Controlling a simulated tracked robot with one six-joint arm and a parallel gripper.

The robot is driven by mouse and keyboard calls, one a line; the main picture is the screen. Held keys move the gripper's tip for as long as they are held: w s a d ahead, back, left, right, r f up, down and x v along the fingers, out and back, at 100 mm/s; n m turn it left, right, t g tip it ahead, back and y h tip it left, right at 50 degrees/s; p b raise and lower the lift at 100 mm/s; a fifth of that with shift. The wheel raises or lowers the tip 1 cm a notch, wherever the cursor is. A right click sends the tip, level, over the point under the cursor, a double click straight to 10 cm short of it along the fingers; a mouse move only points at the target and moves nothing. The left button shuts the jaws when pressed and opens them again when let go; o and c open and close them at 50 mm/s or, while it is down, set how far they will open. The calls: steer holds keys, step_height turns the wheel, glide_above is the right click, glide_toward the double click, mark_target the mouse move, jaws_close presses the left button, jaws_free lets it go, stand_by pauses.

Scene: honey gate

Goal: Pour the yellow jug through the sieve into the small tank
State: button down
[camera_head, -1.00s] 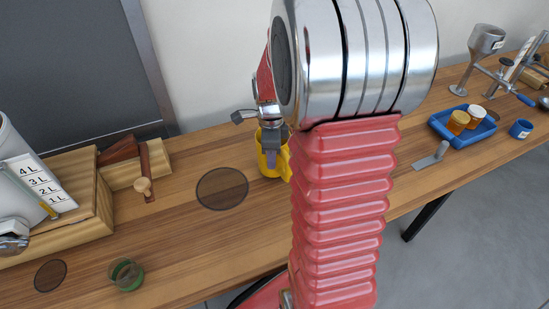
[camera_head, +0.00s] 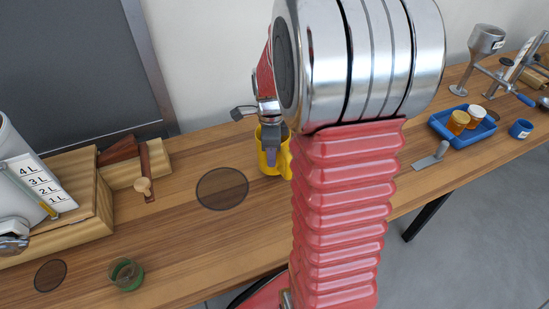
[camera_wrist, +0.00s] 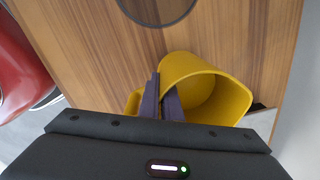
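The yellow jug (camera_head: 268,158) is just left of my arm in the head view, partly hidden by my gripper and arm. In the wrist view the jug (camera_wrist: 215,92) shows its open mouth to the right and its handle to the left. My gripper (camera_wrist: 164,90) has its two dark fingers close together at the jug's handle side, and looks shut on it. A light cylindrical tank (camera_head: 18,150) with a 1L to 4L scale stands at the left edge, cut off by the frame. I cannot pick out the sieve for sure.
A dark round disc (camera_head: 222,188) and a smaller one (camera_head: 50,275) lie flat on the wooden table (camera_head: 200,245). A small green-based glass cup (camera_head: 126,275) stands near the front. A blue tray (camera_head: 436,127) with jars is at the right. A wooden stand (camera_head: 85,215) is under the tank.

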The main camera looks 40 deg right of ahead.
steer(key=shift+r, duration=0.15)
steer(key=shift+r, duration=2.85)
steer(key=shift+w+a, duration=0.1)
